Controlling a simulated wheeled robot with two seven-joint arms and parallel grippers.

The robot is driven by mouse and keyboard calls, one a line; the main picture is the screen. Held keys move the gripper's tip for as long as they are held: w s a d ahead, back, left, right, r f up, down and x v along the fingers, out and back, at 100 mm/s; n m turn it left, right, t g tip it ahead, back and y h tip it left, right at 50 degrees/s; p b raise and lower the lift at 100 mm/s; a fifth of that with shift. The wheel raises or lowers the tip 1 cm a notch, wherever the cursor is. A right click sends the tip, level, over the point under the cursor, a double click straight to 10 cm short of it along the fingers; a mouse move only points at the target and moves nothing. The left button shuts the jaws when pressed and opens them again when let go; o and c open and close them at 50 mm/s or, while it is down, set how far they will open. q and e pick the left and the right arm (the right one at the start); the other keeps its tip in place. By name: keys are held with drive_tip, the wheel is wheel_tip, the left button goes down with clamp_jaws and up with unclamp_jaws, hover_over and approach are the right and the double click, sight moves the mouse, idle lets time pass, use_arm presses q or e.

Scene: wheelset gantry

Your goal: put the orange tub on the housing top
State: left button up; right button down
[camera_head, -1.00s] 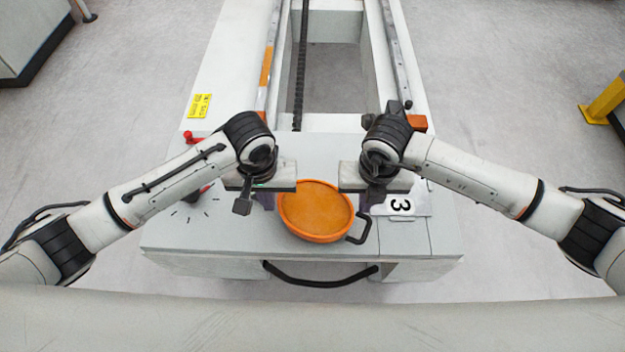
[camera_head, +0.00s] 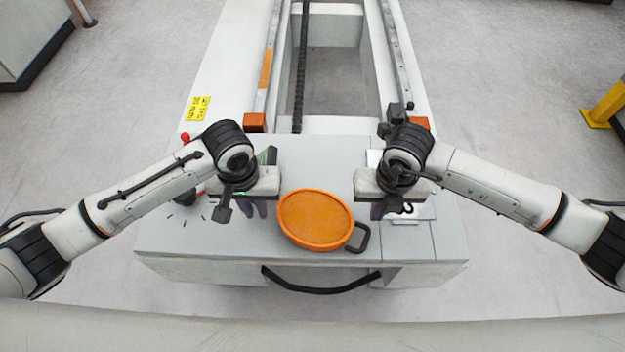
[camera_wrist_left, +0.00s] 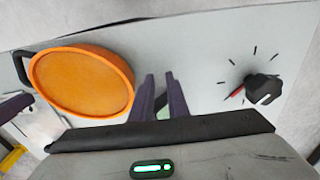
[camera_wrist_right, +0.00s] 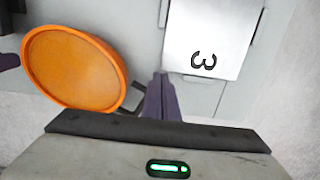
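The orange tub (camera_head: 315,221), round and shallow with a dark handle at its lower right, sits on the light grey housing top (camera_head: 290,165) near the front edge. It also shows in the left wrist view (camera_wrist_left: 82,80) and the right wrist view (camera_wrist_right: 72,70). My left gripper (camera_head: 254,208) is left of the tub, apart from it; its purple fingers (camera_wrist_left: 160,90) have a narrow gap and nothing between them. My right gripper (camera_head: 377,212) is right of the tub, also apart; its fingers (camera_wrist_right: 161,90) are together and empty.
A dark knob with a red pointer (camera_wrist_left: 262,90) is on the housing at the left. A plate marked 3 (camera_wrist_right: 210,40) lies at the right. A black bar handle (camera_head: 320,288) runs along the front. Rails and an open bay extend behind. A yellow post (camera_head: 606,103) stands far right.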

use_arm(q)
drive_tip(key=shift+a, duration=0.1)
use_arm(e)
drive_tip(key=shift+d, duration=0.2)
drive_tip(key=c, duration=2.1)
unclamp_jaws()
use_arm(q)
wheel_tip(320, 180, up, 12)
drive_tip(key=shift+s, duration=0.4)
use_arm(e)
drive_tip(key=r, duration=1.2)
drive_tip(key=shift+s, duration=0.4)
use_arm(q)
drive_tip(key=shift+s, duration=0.1)
use_arm(e)
drive_tip(key=shift+f, duration=0.1)
